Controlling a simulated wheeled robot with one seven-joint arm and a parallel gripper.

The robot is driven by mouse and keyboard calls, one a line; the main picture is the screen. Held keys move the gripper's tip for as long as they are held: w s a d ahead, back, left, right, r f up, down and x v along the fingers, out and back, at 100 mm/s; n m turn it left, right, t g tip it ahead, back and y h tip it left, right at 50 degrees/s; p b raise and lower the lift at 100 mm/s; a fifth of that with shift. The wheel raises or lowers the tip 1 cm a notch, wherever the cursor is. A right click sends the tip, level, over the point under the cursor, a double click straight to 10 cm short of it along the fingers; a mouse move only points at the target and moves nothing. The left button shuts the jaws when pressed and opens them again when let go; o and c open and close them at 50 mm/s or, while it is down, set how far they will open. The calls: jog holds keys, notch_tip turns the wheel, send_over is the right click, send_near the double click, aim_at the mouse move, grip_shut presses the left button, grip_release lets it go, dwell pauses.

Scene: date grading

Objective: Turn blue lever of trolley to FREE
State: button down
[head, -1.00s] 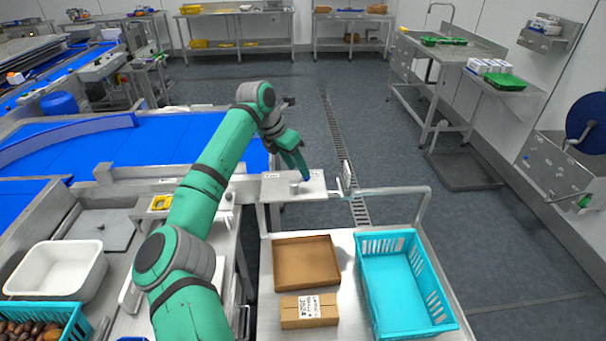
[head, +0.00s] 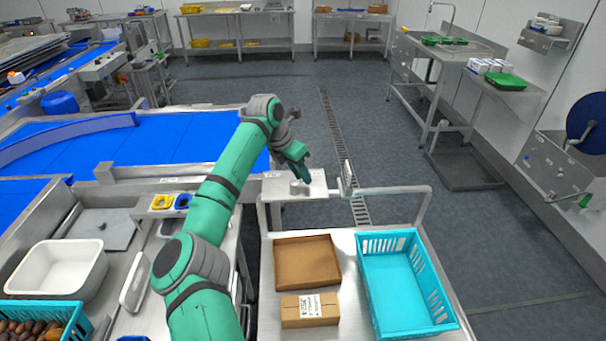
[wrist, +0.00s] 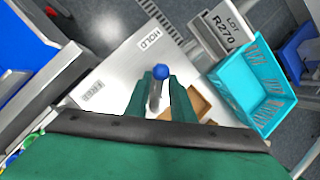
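The trolley's lever has a blue knob (wrist: 160,72) on a grey shaft and stands over a pale metal plate (wrist: 118,72). The plate carries a HOLD label (wrist: 149,40) and a FREE label (wrist: 91,91). In the wrist view the knob is nearer HOLD than FREE. My gripper (wrist: 160,88) has its two green fingers apart, on either side of the shaft; contact is unclear. In the head view my gripper (head: 304,176) is low over the trolley's plate (head: 272,190), and the blue knob is not distinguishable there.
The trolley holds a brown open box (head: 306,235), a labelled carton (head: 309,310) and a turquoise crate (head: 440,290). Its rail (head: 395,190) stands right of the plate. A blue conveyor (head: 190,145) is to the left. Floor beyond the trolley is clear.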

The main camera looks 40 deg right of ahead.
jog(key=shift+w+a+n, duration=0.15)
jog(key=shift+a+n, duration=0.15)
jog(key=shift+a, duration=0.1)
jog(key=shift+d, duration=0.1)
jog(key=n+t, duration=0.1)
jog(key=n, duration=0.2)
jog(key=shift+w+r, duration=0.1)
jog(key=shift+w, duration=0.05)
jog(key=n, duration=0.1)
jog(key=n+t, duration=0.1)
jog(key=shift+w+n+t, duration=0.25)
jog(key=shift+n+t, duration=0.05)
jog(key=n, duration=0.2)
jog(key=a+n+t+y, duration=0.1)
jog(key=shift+w+r+n, duration=0.1)
jog(key=shift+w+n, duration=0.25)
jog(key=shift+n, duration=0.05)
jog(key=n, duration=0.1)
jog(key=n+y, duration=0.1)
jog(key=n, duration=0.1)
jog(key=a+n+t, duration=0.1)
jog(key=shift+w+y, duration=0.25)
jog(key=shift+y, duration=0.15)
jog(key=n, duration=0.2)
jog(key=a+n+y, duration=0.1)
jog(key=n, duration=0.1)
jog(key=n+y, duration=0.1)
jog(key=n, duration=0.1)
jog(key=shift+a+t, duration=0.3)
jog(key=shift+a, duration=0.1)
